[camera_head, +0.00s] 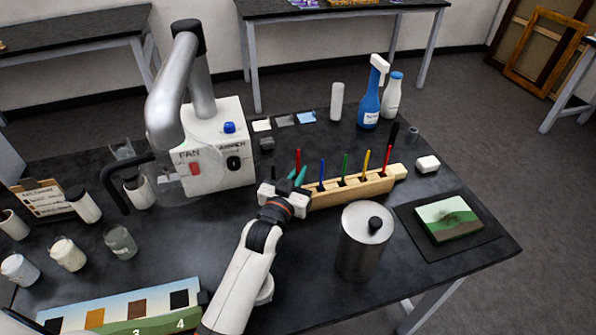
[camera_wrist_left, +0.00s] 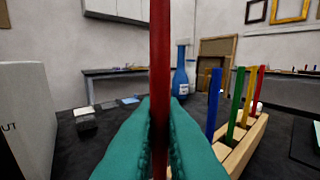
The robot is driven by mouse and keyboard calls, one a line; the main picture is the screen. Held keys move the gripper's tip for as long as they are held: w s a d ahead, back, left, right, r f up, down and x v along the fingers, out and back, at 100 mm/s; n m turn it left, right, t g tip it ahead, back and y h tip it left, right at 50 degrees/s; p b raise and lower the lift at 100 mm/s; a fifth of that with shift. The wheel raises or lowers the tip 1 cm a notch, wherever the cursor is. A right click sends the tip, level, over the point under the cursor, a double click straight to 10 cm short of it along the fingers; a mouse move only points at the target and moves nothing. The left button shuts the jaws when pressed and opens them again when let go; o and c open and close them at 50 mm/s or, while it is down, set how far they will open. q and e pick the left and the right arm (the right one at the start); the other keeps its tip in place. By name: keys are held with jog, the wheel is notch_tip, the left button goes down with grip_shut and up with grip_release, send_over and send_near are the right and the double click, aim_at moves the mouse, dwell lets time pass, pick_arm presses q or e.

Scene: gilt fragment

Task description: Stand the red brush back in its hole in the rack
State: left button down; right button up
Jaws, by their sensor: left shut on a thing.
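The red brush (camera_head: 298,159) is upright in my left gripper (camera_head: 297,178), at the left end of the wooden rack (camera_head: 348,189). In the left wrist view the red handle (camera_wrist_left: 160,60) stands between the teal fingers (camera_wrist_left: 160,130), which are shut on it. The rack (camera_wrist_left: 249,145) holds a blue brush (camera_head: 322,172), a green brush (camera_head: 344,167), a yellow brush (camera_head: 366,163) and a red-handled one (camera_head: 386,160). The lower end of the held brush and the hole under it are hidden by the gripper. My right gripper is not in view.
A steel canister (camera_head: 362,245) stands close in front of the rack. A white fan box (camera_head: 218,150) with a thick grey duct is to the left. A blue spray bottle (camera_head: 370,100) stands behind. A small painting (camera_head: 448,218) lies at the right.

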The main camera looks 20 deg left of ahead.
pick_arm(q)
jog(key=shift+f, duration=0.15)
jog(key=c, duration=1.5)
grip_release()
jog(key=shift+o, duration=0.2)
jog(key=s+b, duration=0.1)
jog(key=s, duration=1.1)
jog(key=shift+a+b, duration=0.4)
jog(key=shift+a, duration=0.05)
